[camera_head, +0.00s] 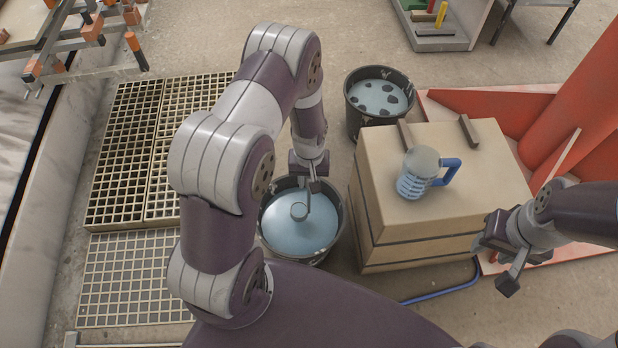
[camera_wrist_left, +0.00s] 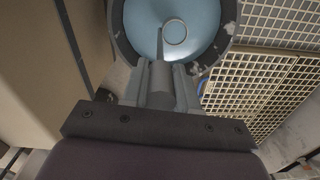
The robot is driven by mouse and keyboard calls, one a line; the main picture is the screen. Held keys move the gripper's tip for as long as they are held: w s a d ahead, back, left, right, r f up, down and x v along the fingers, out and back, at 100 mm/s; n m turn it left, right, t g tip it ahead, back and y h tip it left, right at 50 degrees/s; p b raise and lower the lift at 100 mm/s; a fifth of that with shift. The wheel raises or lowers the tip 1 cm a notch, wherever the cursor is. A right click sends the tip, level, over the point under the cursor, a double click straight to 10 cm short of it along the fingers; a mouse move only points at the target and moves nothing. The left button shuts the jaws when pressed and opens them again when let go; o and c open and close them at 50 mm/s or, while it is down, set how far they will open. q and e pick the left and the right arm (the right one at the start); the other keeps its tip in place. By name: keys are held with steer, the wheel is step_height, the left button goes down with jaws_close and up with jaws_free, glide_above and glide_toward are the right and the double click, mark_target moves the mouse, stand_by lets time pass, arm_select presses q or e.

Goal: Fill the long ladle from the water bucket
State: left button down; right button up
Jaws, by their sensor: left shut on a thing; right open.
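The dark water bucket (camera_head: 338,232) stands on the floor below my left arm, filled with pale blue water (camera_head: 285,236). The bucket also shows at the top of the left wrist view (camera_wrist_left: 118,32). My left gripper (camera_head: 312,184) is above the bucket's far rim, shut on the long ladle's handle. The ladle's round cup (camera_head: 299,211) is over or in the water, inside the bucket's outline; it also shows in the left wrist view (camera_wrist_left: 175,33). I cannot tell how deep the cup sits or whether it holds water. My right gripper (camera_head: 498,257) is open and empty at the right.
A tan box (camera_head: 450,218) right of the bucket carries a clear jug (camera_head: 413,181) with a blue handle. A second bucket (camera_head: 352,112) with dark patches in its liquid stands behind. Floor grating (camera_head: 122,150) lies left. A red structure (camera_head: 583,100) rises at the right.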

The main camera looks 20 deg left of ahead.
arm_select(q)
step_height(320, 180, up, 9)
steer(key=p, duration=0.7)
steer(key=shift+r+p, duration=0.1)
steer(key=shift+p, duration=0.3)
